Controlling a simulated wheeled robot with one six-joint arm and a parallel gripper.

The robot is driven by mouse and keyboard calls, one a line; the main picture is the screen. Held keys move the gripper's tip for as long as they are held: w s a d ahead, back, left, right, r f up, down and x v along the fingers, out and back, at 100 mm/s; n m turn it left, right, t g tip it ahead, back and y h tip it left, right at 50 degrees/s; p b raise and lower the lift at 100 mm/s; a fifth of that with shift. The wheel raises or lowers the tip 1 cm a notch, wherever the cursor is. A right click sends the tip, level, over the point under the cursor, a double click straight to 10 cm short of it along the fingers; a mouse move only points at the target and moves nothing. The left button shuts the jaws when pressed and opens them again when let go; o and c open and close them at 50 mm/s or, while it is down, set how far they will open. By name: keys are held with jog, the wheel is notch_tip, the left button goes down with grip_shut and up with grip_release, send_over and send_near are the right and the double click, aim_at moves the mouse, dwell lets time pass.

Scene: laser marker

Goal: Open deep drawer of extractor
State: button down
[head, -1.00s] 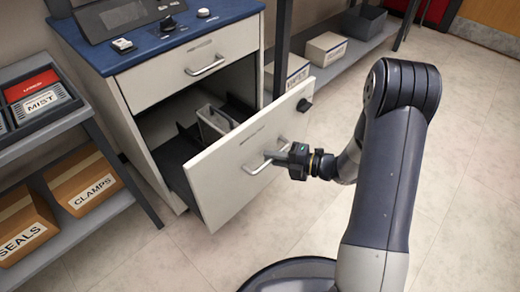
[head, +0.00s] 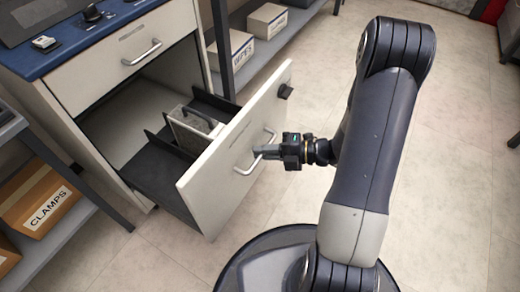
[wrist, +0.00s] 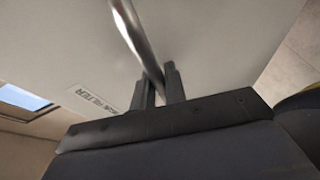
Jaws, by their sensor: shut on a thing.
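The deep drawer (head: 215,181) of the extractor cabinet (head: 95,85) is pulled well out in the head view. Its pale front faces my arm, and its dark inside shows dividers and a light box-like part (head: 192,130). My gripper (head: 268,151) is shut on the drawer's metal bar handle (head: 245,167). In the wrist view the two dark fingers (wrist: 159,85) sit on either side of the handle bar (wrist: 133,35), with the drawer front (wrist: 215,50) close behind. A printed label on the front is partly hidden by a finger.
An upper drawer (head: 125,58) with its own handle is closed above. A shelf with a CLAMPS box (head: 40,200) stands at the left. A shelf with a WIPES box (head: 232,52) stands behind. Open floor (head: 450,190) lies to the right.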

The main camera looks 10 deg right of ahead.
jog(key=c, duration=1.5)
grip_release()
jog(key=shift+o, duration=0.2)
jog(key=shift+d, duration=0.1)
jog(key=p+v, duration=0.3)
jog(key=v, duration=0.7)
jog(key=shift+d, duration=0.3)
jog(key=shift+a, duration=0.1)
jog(key=b+x, duration=0.3)
jog(key=x, duration=0.7)
jog(key=shift+s, duration=0.1)
jog(key=shift+w+a, duration=0.25)
jog(key=shift+a, duration=0.25)
jog(key=shift+f, duration=0.1)
